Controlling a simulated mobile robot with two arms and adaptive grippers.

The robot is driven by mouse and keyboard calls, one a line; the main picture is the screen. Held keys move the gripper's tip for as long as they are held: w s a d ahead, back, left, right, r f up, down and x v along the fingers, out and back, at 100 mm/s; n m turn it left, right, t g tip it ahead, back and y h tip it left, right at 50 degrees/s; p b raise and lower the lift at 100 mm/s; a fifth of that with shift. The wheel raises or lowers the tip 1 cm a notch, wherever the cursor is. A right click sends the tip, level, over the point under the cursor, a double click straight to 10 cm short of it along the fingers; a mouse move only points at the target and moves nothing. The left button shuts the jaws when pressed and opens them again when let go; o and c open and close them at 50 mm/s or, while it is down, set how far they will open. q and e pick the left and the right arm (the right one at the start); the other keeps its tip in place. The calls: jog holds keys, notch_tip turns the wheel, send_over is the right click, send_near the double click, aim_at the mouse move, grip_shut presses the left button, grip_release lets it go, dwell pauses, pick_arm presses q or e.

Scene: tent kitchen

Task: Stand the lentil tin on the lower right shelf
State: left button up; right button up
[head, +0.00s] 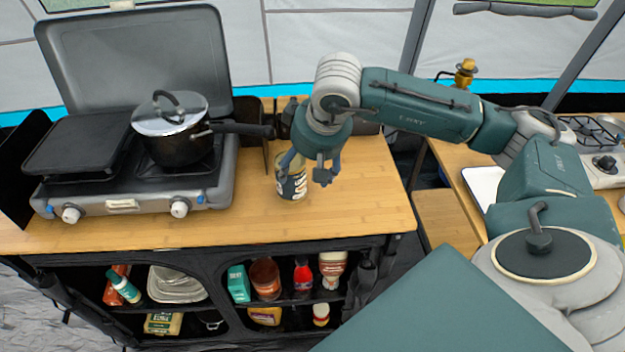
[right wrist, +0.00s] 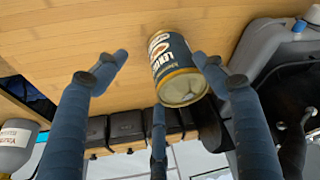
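The lentil tin (head: 291,185) has a dark label with pale lettering and stands on the wooden worktop, right of the stove. My right gripper (head: 306,171) is above and around the tin's upper part, with its fingers spread. In the right wrist view the tin (right wrist: 178,68) lies between the open fingers (right wrist: 160,75), closer to the right-hand finger, with a gap to the left-hand one. Whether any finger touches it I cannot tell. The lower right shelf (head: 293,322) is below the worktop, with a yellow pack and a small jar on it. My left gripper is not in view.
A camping stove (head: 120,190) with a lidded pot (head: 170,138) stands on the left; the pot's handle reaches toward the tin. The upper right shelf holds a teal box (head: 238,284) and several bottles and jars. The worktop's front right (head: 370,215) is clear.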

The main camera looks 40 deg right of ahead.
jog(key=shift+s+a+b, duration=0.15)
jog(key=shift+s+b, duration=0.05)
jog(key=shift+s, duration=0.65)
jog(key=shift+s+a+b, duration=0.1)
jog(key=shift+s+b, duration=0.05)
jog(key=shift+s, duration=0.65)
